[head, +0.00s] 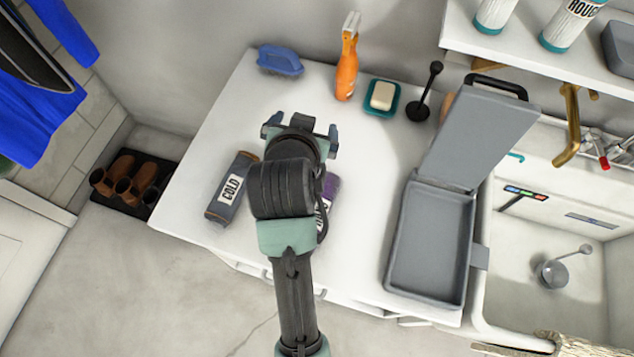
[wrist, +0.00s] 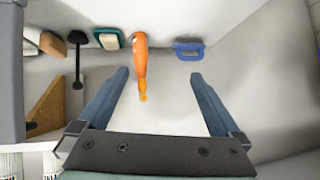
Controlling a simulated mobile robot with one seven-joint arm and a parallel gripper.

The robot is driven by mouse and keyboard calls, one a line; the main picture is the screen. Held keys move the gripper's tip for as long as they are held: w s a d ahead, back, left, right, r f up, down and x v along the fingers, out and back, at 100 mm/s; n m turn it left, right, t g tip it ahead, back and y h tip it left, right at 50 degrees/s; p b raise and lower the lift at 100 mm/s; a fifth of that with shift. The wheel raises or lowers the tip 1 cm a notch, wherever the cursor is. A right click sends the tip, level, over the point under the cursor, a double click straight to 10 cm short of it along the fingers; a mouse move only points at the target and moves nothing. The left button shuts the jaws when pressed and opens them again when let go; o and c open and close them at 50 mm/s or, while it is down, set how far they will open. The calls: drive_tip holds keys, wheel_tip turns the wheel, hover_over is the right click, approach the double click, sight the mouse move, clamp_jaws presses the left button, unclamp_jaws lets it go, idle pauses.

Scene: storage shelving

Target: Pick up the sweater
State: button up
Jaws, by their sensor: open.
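No garment is plainly identifiable as the sweater. A bright blue garment (head: 48,125) hangs at the far left of the head view, cut off by the frame edge, with another blue piece (head: 68,28) above it. A beige, knit-like textured item (head: 592,344) shows partly at the bottom right edge; I cannot tell what it is. My gripper (head: 301,124) is above the white counter, far from both. In the wrist view my gripper (wrist: 160,75) has its two fingers spread apart with nothing between them in its grasp.
A sink (head: 530,240) is right. Boots (head: 120,175) stand on the floor left.

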sight(317, 209)
drive_tip(key=s+f+m+g+p, duration=0.1)
drive_tip(key=s+f+g+p, duration=0.4)
drive_tip(key=s+p, duration=0.55)
drive_tip(key=shift+g+h, duration=0.3)
drive_tip(key=shift+g, duration=0.3)
drive_tip(key=x, duration=0.2)
drive_tip(key=b+x, duration=0.1)
drive_tip(key=x, duration=0.1)
drive_tip(key=s+x, duration=0.1)
drive_tip(key=x, duration=0.2)
drive_tip(key=shift+f+b, duration=0.2)
drive_tip(key=shift+b, duration=0.2)
drive_tip(key=x, duration=0.2)
drive_tip(key=s+x, duration=0.1)
drive_tip(key=shift+w+d+f, duration=0.1)
drive_tip(key=shift+w+f, duration=0.1)
drive_tip(key=shift+f, duration=0.35)
drive_tip(key=shift+w+d+f, duration=0.1)
drive_tip(key=shift+w+f, duration=0.15)
drive_tip(key=shift+f, duration=0.35)
clamp_jaws()
